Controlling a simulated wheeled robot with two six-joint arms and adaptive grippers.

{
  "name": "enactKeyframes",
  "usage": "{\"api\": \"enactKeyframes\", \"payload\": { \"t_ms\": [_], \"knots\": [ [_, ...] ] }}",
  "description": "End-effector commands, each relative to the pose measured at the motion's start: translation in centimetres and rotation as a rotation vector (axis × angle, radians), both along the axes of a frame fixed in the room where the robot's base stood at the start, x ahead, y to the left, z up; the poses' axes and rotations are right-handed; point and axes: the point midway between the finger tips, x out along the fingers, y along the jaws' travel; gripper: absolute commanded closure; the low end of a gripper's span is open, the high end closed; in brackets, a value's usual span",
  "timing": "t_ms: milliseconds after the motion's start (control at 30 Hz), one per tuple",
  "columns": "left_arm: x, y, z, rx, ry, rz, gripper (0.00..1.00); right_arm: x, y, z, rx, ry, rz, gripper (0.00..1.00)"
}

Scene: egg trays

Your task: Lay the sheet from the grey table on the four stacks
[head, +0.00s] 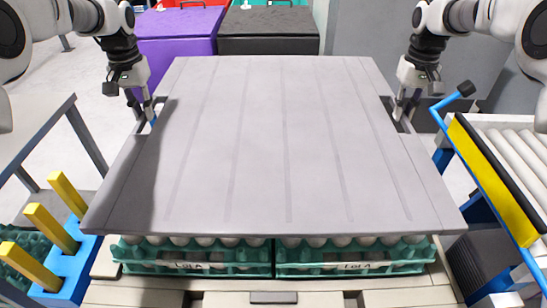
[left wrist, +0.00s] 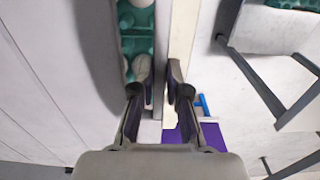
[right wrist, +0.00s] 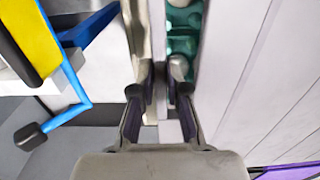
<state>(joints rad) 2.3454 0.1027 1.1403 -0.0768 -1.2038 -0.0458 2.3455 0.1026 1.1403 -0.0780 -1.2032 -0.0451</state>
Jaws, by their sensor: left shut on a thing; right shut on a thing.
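The sheet (head: 270,140) is a large light-grey panel with long grooves and a slot near each side edge. It spans the middle of the head view, level, above green egg trays (head: 190,258). Two tray fronts labelled "Lot A" show under its front edge; the stacks behind are hidden. I cannot tell whether the sheet touches the eggs. My left gripper (head: 147,110) is shut on the sheet's left edge strip, which shows between its fingers in the left wrist view (left wrist: 160,88). My right gripper (head: 404,108) is shut on the right edge strip, also seen in the right wrist view (right wrist: 161,88).
A grey table (head: 35,130) stands at the left, by a blue stand with yellow posts (head: 60,235). A roller conveyor (head: 510,150) with a yellow and blue rail is at the right. Purple (head: 178,40) and black (head: 268,35) boxes stand behind the sheet.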

Motion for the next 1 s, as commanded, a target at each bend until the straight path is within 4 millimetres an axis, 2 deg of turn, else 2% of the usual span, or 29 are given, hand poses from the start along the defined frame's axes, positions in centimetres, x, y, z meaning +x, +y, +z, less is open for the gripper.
{"api": "enactKeyframes", "payload": {
  "t_ms": [33,100,633,1000],
  "knots": [
    [0.0,0.2,-1.1,0.003,-0.003,0.000,1.00,0.0,-0.2,-1.0,-0.003,-0.003,0.000,1.00],
    [0.0,0.2,-1.3,0.003,-0.003,0.000,1.00,0.0,-0.2,-1.3,-0.003,-0.003,0.000,1.00],
    [0.0,0.2,-1.7,0.003,-0.003,0.000,1.00,0.0,-0.2,-1.6,-0.003,-0.003,0.000,1.00],
    [0.0,0.2,-4.1,0.003,-0.003,0.000,1.00,0.0,-0.2,-4.1,-0.003,-0.003,0.000,1.00]
  ]
}}
